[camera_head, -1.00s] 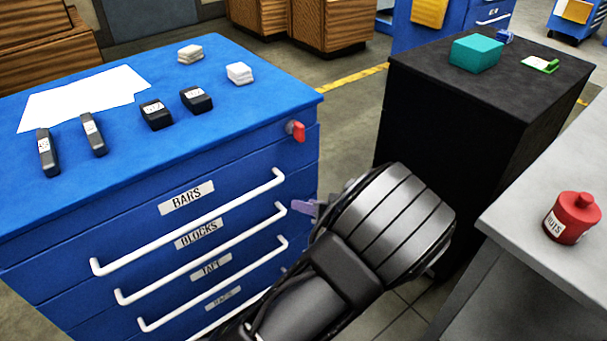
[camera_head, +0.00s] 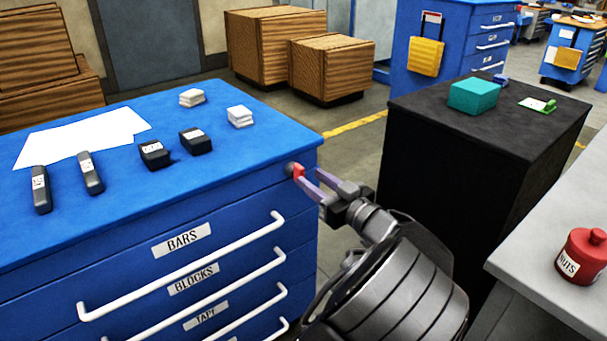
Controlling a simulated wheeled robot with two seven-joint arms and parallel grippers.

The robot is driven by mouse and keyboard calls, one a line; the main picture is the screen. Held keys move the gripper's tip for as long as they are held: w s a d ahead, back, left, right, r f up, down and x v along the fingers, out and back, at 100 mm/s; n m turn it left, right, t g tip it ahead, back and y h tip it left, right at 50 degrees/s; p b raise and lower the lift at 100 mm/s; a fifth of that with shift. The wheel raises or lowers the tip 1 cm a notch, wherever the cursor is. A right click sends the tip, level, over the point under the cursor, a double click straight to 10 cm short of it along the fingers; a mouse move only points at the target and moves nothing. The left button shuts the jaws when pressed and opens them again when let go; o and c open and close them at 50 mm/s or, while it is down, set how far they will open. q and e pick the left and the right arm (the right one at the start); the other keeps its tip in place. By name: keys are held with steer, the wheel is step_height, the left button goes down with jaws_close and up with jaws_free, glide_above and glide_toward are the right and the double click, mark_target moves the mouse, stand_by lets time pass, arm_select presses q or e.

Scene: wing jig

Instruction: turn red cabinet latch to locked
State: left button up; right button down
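The red latch (camera_head: 298,170) is on the blue cabinet (camera_head: 225,215), at the upper right corner of its drawer front, just below the top edge.
Black bars (camera_head: 90,173), dark blocks (camera_head: 196,141), white pads (camera_head: 240,117) and paper (camera_head: 75,140) lie on the cabinet top. White drawer handles (camera_head: 190,268) stick out in front. A black cabinet (camera_head: 440,165) stands at right, beside a grey table (camera_head: 545,255) with a red pot (camera_head: 583,256).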

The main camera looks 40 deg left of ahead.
mark_target(303, 173)
arm_select(q)
steer(key=x, duration=0.4)
steer(key=shift+a, duration=0.2)
steer(key=shift+c, duration=0.5)
jaws_close()
